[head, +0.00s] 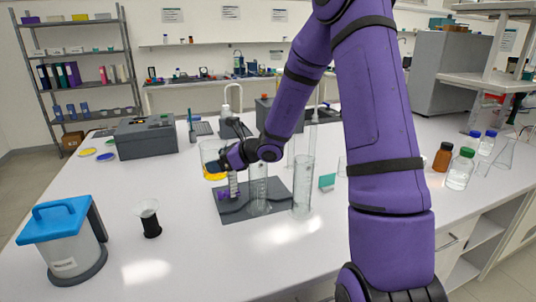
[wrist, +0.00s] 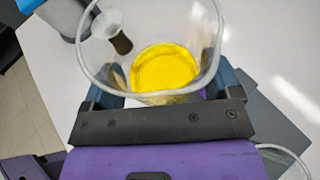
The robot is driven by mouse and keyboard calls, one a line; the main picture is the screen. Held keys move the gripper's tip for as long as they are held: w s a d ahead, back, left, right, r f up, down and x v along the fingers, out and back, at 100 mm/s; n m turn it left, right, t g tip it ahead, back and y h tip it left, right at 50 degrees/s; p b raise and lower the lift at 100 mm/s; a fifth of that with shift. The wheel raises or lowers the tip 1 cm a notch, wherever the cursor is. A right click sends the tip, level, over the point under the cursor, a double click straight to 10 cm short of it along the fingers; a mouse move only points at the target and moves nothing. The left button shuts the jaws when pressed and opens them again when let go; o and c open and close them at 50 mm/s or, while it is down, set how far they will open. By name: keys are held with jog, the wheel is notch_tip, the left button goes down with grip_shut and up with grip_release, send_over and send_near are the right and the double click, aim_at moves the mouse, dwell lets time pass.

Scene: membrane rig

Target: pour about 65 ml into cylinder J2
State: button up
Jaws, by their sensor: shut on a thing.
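My gripper (head: 216,166) is shut on a clear glass beaker (head: 211,147) with yellow liquid in its lower part. The beaker is held above the bench, over the left rear side of a dark grey mat (head: 279,206). In the wrist view the beaker (wrist: 93,45) sits between the two fingers, with the yellow liquid (wrist: 165,68) low in it. A clear cylinder (head: 258,190) stands on the mat, right of the beaker. A second clear cylinder (head: 303,188) stands at the mat's right edge. I cannot read which is J2, and no liquid is discernible in either.
A blue-lidded container (head: 68,243) and a small black-based vessel (head: 149,218) stand front left. A grey box unit (head: 146,137) is behind left. Several bottles, including a brown one (head: 442,157), stand right. The front middle bench is clear.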

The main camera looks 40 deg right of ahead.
jog(key=shift+d+r, duration=0.1)
jog(key=shift+r, duration=0.05)
jog(key=shift+s+d+r+m+t+y, duration=0.1)
jog(key=shift+d+r+m+t+y, duration=0.15)
jog(key=shift+r, duration=0.2)
jog(key=shift+d+r+m+t+y, duration=0.15)
jog(key=shift+r+m+t+y, duration=0.1)
jog(key=shift+r+y, duration=0.15)
jog(key=shift+s+d+r+m+t+y, duration=0.15)
jog(key=shift+d+r+m+t+y, duration=0.25)
jog(key=shift+t+y, duration=0.1)
jog(key=shift+s+d+r+m+t+y, duration=0.1)
jog(key=shift+d+r+m+t+y, duration=0.35)
jog(key=shift+r+m+t, duration=0.5)
jog(key=shift+s+d+r+m+t+y, duration=0.1)
jog(key=shift+d+r+m+t+y, duration=0.15)
jog(key=shift+r+m+t+y, duration=0.5)
jog(key=shift+s+d+r+m+t+y, duration=0.1)
jog(key=shift+d+r+m+t+y, duration=0.2)
jog(key=shift+r+m+t, duration=0.85)
jog(key=shift+t, duration=0.25)
jog(key=shift+d+r+m+t+h, duration=0.1)
jog(key=shift+r+m+t+h, duration=0.15)
jog(key=shift+m+t, duration=0.4)
jog(key=shift+r+m+t+h, duration=0.1)
jog(key=shift+r+m+t, duration=0.2)
jog(key=shift+m+t, duration=0.35)
jog(key=shift+s+d+r+m+p, duration=0.1)
jog(key=shift+d+m+p, duration=0.05)
jog(key=shift+m+p, duration=0.15)
